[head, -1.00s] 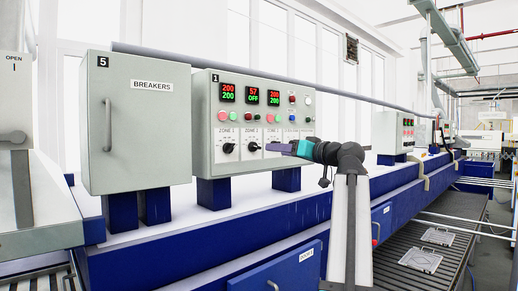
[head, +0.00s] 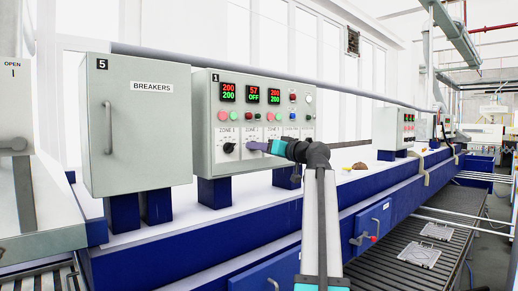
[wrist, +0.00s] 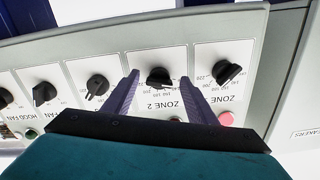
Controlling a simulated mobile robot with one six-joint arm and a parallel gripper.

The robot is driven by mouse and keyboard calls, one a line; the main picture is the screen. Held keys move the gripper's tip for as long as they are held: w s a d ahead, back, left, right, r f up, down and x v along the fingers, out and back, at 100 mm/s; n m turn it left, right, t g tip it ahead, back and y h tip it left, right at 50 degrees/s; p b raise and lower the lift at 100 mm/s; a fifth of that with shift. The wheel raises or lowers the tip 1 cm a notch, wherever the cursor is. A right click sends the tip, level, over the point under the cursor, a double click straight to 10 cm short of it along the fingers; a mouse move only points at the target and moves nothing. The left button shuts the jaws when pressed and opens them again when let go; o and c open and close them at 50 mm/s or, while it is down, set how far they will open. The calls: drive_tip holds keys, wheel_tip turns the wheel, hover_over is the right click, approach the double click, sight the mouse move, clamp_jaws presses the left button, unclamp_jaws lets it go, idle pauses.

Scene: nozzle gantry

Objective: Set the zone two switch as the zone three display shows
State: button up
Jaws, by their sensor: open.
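The zone two switch (wrist: 160,77) is a black rotary knob on a white plate marked ZONE 2, with numbers around it. In the wrist view it sits between the fingers of my open gripper (wrist: 159,80); contact cannot be told. In the head view my gripper (head: 257,146) covers this knob. The zone three display (head: 275,95) reads 200 in red over 200 in green. The zone two display (head: 253,95) reads 57 in red over OFF in green.
The zone one switch (wrist: 228,73) and the zone three switch (wrist: 97,87) flank the zone two knob closely. A pink button (wrist: 226,118) is near the right finger. The grey breakers cabinet (head: 150,115) stands left of the panel (head: 205,150).

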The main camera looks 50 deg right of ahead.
drive_tip(key=c, duration=1.1)
drive_tip(key=shift+o, duration=0.2)
